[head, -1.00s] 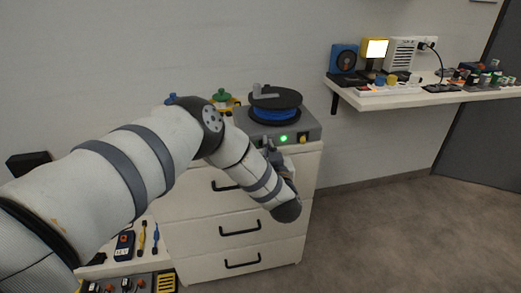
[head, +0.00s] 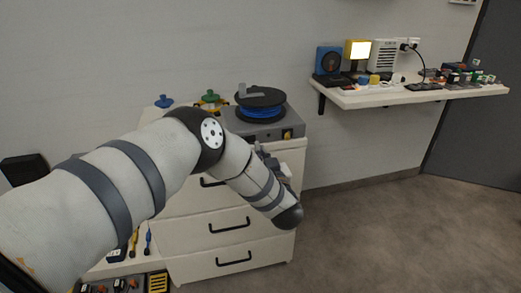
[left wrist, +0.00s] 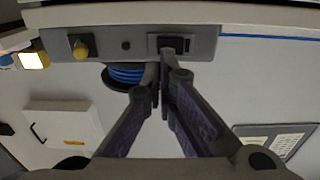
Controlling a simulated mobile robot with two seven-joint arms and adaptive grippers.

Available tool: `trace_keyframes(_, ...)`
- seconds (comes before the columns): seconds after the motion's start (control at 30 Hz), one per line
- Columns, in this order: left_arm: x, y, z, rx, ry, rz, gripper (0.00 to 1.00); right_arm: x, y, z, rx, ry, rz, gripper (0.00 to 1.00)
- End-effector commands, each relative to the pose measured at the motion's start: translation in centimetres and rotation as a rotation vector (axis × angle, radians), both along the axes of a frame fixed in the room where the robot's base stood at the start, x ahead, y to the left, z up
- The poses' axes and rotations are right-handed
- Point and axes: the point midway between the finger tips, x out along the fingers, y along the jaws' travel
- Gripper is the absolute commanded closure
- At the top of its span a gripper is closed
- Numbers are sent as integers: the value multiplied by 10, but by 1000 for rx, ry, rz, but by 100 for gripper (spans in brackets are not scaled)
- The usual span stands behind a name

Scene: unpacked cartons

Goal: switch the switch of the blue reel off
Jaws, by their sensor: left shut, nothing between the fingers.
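The blue reel (head: 260,113) sits with dark flanges on a grey base box (head: 284,122) on top of the white drawer cabinet. In the left wrist view, which is upside down, the front panel of the box (left wrist: 60,45) carries a black switch (left wrist: 172,42), a small dark lamp (left wrist: 126,45) and a yellow knob (left wrist: 81,50). The lamp is unlit. My left gripper (left wrist: 164,62) is shut and empty, its fingertips at the switch; contact cannot be told. In the head view my left arm hides the switch and most of the gripper. My right gripper is not in view.
The cabinet (head: 215,240) has several drawers with dark handles. A green-topped item (head: 209,98) and a blue one (head: 164,101) stand left of the reel. A wall shelf (head: 400,96) at right holds a lit lamp and many small items. The floor at right is clear.

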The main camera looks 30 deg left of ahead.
Motion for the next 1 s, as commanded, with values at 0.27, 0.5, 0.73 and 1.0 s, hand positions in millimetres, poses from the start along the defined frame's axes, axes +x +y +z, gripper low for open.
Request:
trace_keyframes(0.27,-41,-54,1,-1,2,-8,100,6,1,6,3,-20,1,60)
trace_keyframes(0.5,-56,-72,-1,-2,2,-6,100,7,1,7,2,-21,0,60)
trace_keyframes(0.73,-57,-72,-1,-2,2,-5,100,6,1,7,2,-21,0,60)
trace_keyframes(1.0,-58,-74,-5,-6,17,-25,100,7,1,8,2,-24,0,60)
